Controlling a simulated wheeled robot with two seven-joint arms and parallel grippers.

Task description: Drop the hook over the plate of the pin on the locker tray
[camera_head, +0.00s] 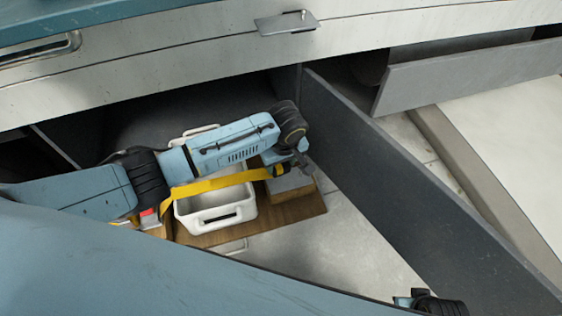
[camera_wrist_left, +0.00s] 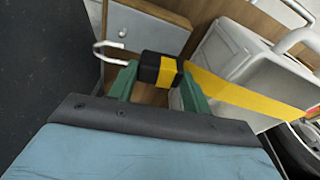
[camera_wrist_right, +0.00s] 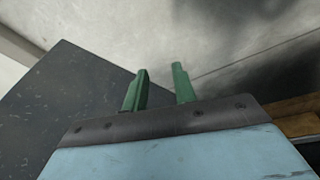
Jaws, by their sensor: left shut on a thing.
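My left gripper (camera_head: 284,168) is shut on a black and yellow strap end (camera_wrist_left: 159,68), which sits between its green fingers in the left wrist view. A pale wire hook (camera_wrist_left: 101,58) sticks out from this end to the left. Just beyond the hook is a round pin head (camera_wrist_left: 122,33) on a grey block (camera_wrist_left: 155,35). I cannot tell whether the hook touches the pin. The grey block (camera_head: 290,182) sits on the wooden tray (camera_head: 295,222), partly hidden by my arm. My right gripper (camera_wrist_right: 160,85) is open and empty.
A white bin (camera_head: 215,220) stands on the wooden tray, and the yellow strap (camera_head: 215,184) runs across it. A dark panel (camera_head: 400,180) slants down on the right. A metal plate (camera_head: 286,22) juts from the truck's pale side above.

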